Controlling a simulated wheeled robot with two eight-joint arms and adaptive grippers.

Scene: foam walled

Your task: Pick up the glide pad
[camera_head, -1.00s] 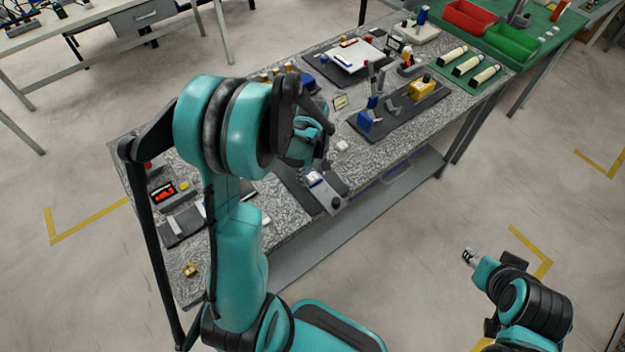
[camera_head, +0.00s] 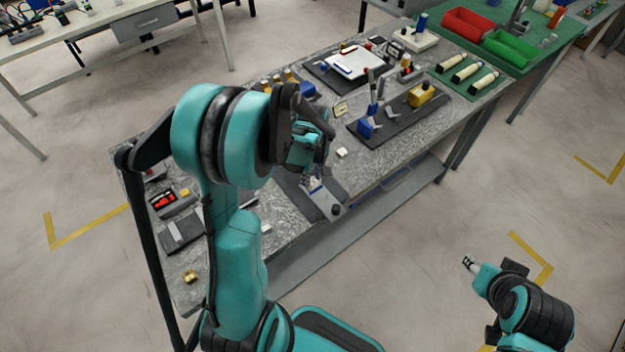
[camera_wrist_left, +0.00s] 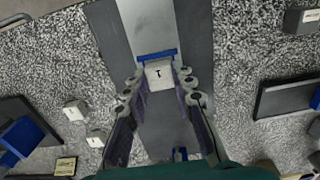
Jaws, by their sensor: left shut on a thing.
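A small white block with a dark T-shaped mark, which looks like the glide pad (camera_wrist_left: 158,74), sits between the fingertips of my left gripper (camera_wrist_left: 158,82) in the left wrist view. A blue strip (camera_wrist_left: 157,55) lies just beyond it, across a light grey rail on a dark plate (camera_wrist_left: 198,40). In the head view my left gripper (camera_head: 318,172) is over this dark plate (camera_head: 335,190), shut on the pad. I cannot tell whether the pad is clear of the rail. My right gripper (camera_head: 468,262) is out over the floor, away from the bench; its jaws are too small to read.
Loose white blocks (camera_wrist_left: 75,110) lie on the speckled bench. A dark board with blue and yellow fixtures (camera_head: 400,113) stands to the right of the gripper. A device with a red display (camera_head: 163,199) is at the left. Red (camera_head: 468,22) and green bins (camera_head: 512,48) stand at the back right.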

